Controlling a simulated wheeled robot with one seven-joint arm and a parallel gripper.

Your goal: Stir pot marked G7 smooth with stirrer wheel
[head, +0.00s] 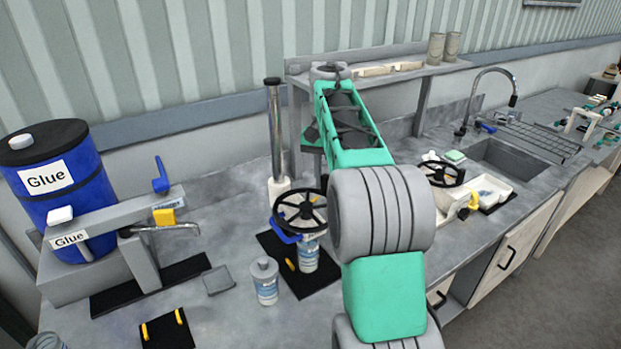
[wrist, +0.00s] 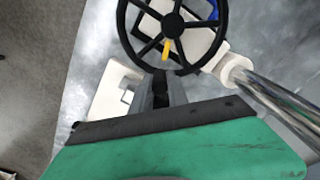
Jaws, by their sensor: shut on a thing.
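A black spoked stirrer wheel (head: 300,211) stands over a white, blue-labelled pot (head: 308,257) on a black mat. The pot's label is too small to read. A second black wheel (head: 441,173) stands farther right by a white tray. In the head view my arm hides my gripper. In the wrist view my gripper (wrist: 160,88) is at the near rim of the wheel (wrist: 173,24) and is shut on it. The exact contact is partly hidden by the fingers. The wheel's hub and most spokes are visible.
A metal post (head: 275,130) with a white base stands just behind the wheel. A second labelled bottle (head: 265,280) stands at the mat's left. A blue glue drum (head: 62,190) and dispenser are on the left. A shelf (head: 385,75) is behind; a sink (head: 520,158) is right.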

